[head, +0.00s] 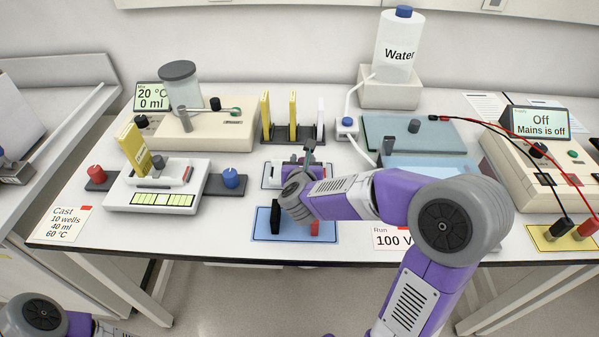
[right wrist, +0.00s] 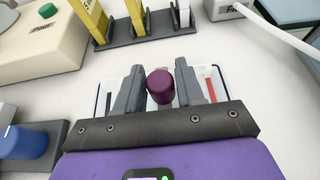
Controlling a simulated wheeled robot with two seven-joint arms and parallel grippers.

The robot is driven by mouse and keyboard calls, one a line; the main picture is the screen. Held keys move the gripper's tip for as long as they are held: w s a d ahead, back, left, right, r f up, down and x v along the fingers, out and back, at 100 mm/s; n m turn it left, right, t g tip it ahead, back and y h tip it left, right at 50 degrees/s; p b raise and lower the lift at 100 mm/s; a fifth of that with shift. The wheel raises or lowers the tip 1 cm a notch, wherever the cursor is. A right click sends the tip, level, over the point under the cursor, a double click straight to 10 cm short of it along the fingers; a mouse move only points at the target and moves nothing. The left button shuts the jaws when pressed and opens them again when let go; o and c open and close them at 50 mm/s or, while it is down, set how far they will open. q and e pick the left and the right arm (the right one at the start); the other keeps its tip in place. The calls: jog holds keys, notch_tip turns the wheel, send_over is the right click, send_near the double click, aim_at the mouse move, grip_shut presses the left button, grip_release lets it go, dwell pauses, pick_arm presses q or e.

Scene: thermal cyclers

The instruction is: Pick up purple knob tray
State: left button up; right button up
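The purple knob tray (right wrist: 207,72) is a small pale tray with a dark purple knob (right wrist: 160,86) standing up from it. In the head view the tray (head: 269,176) lies on the bench near the middle, partly hidden by my right arm. My right gripper (right wrist: 160,68) is over the tray with its grey fingers apart, one on each side of the knob. Whether the fingers touch the knob is not clear. In the head view the right gripper (head: 307,156) is small and partly covered by its own wrist. My left gripper is out of view.
A rack (head: 272,132) with yellow and white combs stands just behind the tray. A blue mat (head: 263,224) with black and red blocks lies in front. A casting unit (head: 124,194) stands left, a blue-lidded tank (head: 432,166) right. A water bottle (head: 394,52) is behind.

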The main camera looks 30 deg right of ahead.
grip_shut()
jog(key=shift+r, duration=0.15)
